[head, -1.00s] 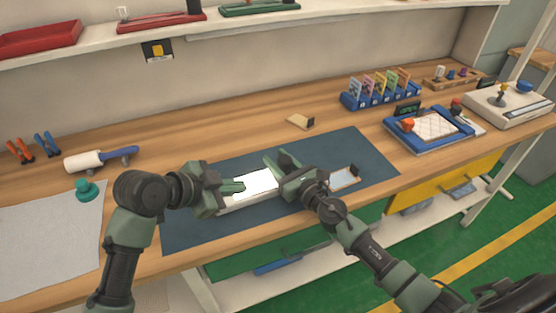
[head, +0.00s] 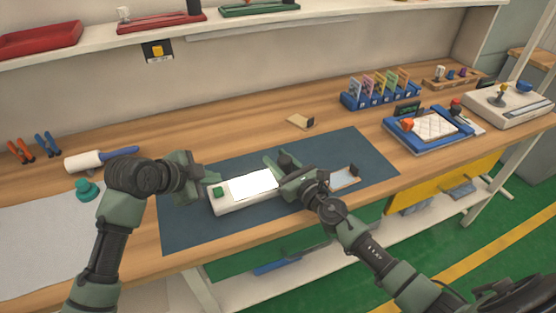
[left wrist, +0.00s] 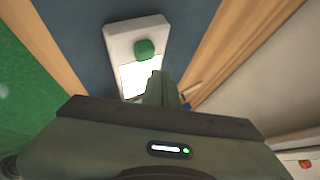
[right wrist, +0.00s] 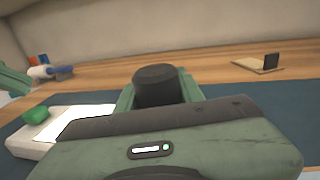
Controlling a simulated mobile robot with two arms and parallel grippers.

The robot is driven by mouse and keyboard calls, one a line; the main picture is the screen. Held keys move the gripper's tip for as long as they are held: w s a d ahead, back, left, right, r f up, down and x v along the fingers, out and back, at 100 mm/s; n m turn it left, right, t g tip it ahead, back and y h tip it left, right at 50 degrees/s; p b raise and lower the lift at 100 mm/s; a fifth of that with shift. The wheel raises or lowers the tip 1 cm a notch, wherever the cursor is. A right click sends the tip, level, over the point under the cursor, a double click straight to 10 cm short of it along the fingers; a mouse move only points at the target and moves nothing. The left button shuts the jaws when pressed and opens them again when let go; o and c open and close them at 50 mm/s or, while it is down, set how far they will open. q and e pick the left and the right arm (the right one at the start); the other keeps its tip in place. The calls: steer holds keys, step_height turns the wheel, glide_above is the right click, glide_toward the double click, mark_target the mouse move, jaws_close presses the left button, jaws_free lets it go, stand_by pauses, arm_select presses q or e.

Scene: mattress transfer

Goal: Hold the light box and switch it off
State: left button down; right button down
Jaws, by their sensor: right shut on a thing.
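The light box (head: 229,203) is a white slab on the dark blue mat (head: 190,230). Its screen (head: 252,184) glows white, and a green button (head: 218,191) sits at its left end. My right gripper (head: 280,170) is shut on the box's right end. My left gripper (head: 197,187) is empty, just left of the box and apart from the button. In the left wrist view, its fingers (left wrist: 160,88) look closed together, with the green button (left wrist: 145,49) beyond them. In the right wrist view, the button (right wrist: 36,115) is at the left and my fingers hide the gripped end.
A small phone-like item (head: 345,178) lies right of my right gripper. A wooden stand (head: 298,121) is behind the mat. A white roller (head: 84,161) and teal knob (head: 87,189) are at left. A blue tray (head: 430,129) stands at right. The mat's front left is clear.

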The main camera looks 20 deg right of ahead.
mark_target(220, 187)
arm_select(q)
steer(key=shift+f, duration=0.85)
arm_select(e)
steer(key=shift+r, duration=0.1)
arm_select(q)
steer(key=shift+f, duration=0.15)
stand_by(1.2)
steer(key=shift+f, duration=0.6)
stand_by(0.4)
steer(key=shift+r, duration=0.8)
steer(key=shift+r, duration=3)
